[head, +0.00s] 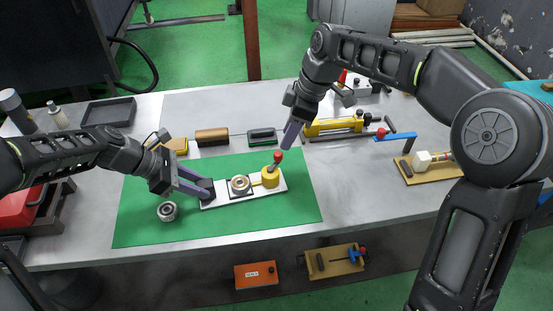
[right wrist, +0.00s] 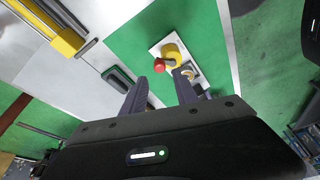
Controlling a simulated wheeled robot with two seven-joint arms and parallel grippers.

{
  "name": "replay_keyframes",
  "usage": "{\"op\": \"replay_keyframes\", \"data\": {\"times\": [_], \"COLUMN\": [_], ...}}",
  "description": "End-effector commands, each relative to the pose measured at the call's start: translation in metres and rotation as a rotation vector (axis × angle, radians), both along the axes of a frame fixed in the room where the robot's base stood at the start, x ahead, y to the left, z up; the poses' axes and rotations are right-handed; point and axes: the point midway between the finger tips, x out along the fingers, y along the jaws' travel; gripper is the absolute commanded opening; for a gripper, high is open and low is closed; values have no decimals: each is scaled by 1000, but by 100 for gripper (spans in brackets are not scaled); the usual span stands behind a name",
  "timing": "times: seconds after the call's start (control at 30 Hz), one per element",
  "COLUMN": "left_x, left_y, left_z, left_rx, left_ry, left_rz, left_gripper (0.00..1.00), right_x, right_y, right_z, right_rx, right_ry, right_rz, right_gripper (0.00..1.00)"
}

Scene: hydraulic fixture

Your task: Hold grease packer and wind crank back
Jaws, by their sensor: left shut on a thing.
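The grease packer is a white bar (head: 218,201) lying on a green mat (head: 140,222). It carries a dark block (head: 206,184) at its left end, a round bearing-like part (head: 240,184) in the middle and a yellow cylinder (head: 270,179) at the right. A crank with a red knob (head: 278,156) rises from the cylinder. My left gripper (head: 208,191) is shut on the dark block. My right gripper (head: 289,139) is above and behind the knob. In the right wrist view its fingers (right wrist: 161,88) are apart and empty, with the red knob (right wrist: 159,66) just beyond the tips.
A loose bearing (head: 167,211) sits on the mat left of the packer. Brown (head: 212,137) and dark green (head: 262,136) blocks stand behind it. A yellow tool (head: 335,126) and a blue-handled fixture (head: 398,136) stand to the right. The mat's front is clear.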

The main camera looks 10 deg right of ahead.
Motion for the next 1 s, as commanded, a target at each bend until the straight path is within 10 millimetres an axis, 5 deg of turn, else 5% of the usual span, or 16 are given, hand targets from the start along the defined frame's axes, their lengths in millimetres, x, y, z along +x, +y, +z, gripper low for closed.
{"op": "replay_keyframes", "data": {"times": [0.47,1.0], "left_x": [0,0], "left_y": [0,0], "left_z": [0,0], "left_rx": [0,0], "left_ry": [0,1], "left_rz": [-1,-2], "left_gripper": [0,0], "right_x": [1,6], "right_y": [0,16], "right_z": [-3,-57], "right_rx": [-2,-3], "right_ry": [-1,2], "right_rz": [2,1], "right_gripper": [35,35]}}
